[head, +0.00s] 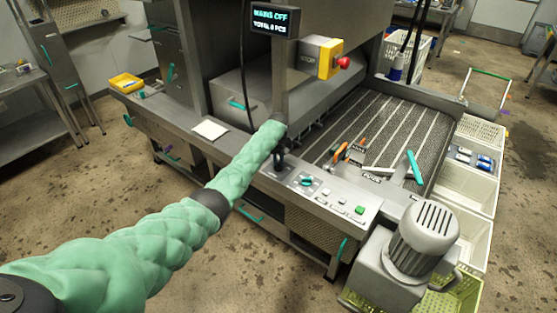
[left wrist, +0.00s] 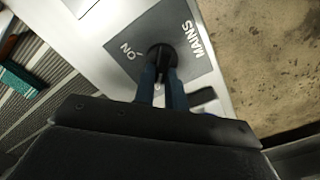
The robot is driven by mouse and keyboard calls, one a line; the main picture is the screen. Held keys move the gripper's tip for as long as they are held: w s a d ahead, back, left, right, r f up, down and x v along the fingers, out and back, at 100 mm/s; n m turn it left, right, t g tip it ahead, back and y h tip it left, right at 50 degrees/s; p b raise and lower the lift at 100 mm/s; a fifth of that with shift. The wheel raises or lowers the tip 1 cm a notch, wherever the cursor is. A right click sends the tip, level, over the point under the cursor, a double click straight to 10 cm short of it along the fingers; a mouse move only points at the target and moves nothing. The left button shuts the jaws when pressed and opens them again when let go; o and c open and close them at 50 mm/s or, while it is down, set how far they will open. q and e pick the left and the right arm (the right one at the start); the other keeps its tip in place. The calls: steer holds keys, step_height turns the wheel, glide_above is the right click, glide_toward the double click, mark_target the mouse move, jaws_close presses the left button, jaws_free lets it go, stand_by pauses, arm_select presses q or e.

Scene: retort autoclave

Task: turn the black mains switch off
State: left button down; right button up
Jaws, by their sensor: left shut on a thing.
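The black mains switch (left wrist: 161,54) sits on a grey plate (left wrist: 185,22) lettered MAINS and ON in the left wrist view. My left gripper (left wrist: 165,82) is shut on the switch's knob, with its two blue fingers on either side. The OFF side of the plate is hidden or not readable. In the head view my left gripper (head: 280,164) reaches down to the panel, and the switch itself is hidden behind it. The display (head: 272,20) above reads MAINS OFF and TOTAL 0 PCS. My right gripper is not in view.
A control panel (head: 325,197) with a teal knob and a green button lies right of my gripper. A yellow box with a red stop button (head: 343,63) stands behind. A post (head: 280,85) rises close behind my gripper. A grey motor (head: 422,235) stands front right.

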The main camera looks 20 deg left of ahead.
arm_select(q)
steer(key=shift+w+r, duration=0.15)
steer(key=shift+r, duration=0.05)
stand_by(0.3)
steer(key=c, duration=1.6)
jaws_free()
steer(key=shift+o, duration=0.8)
steer(key=shift+f, duration=0.1)
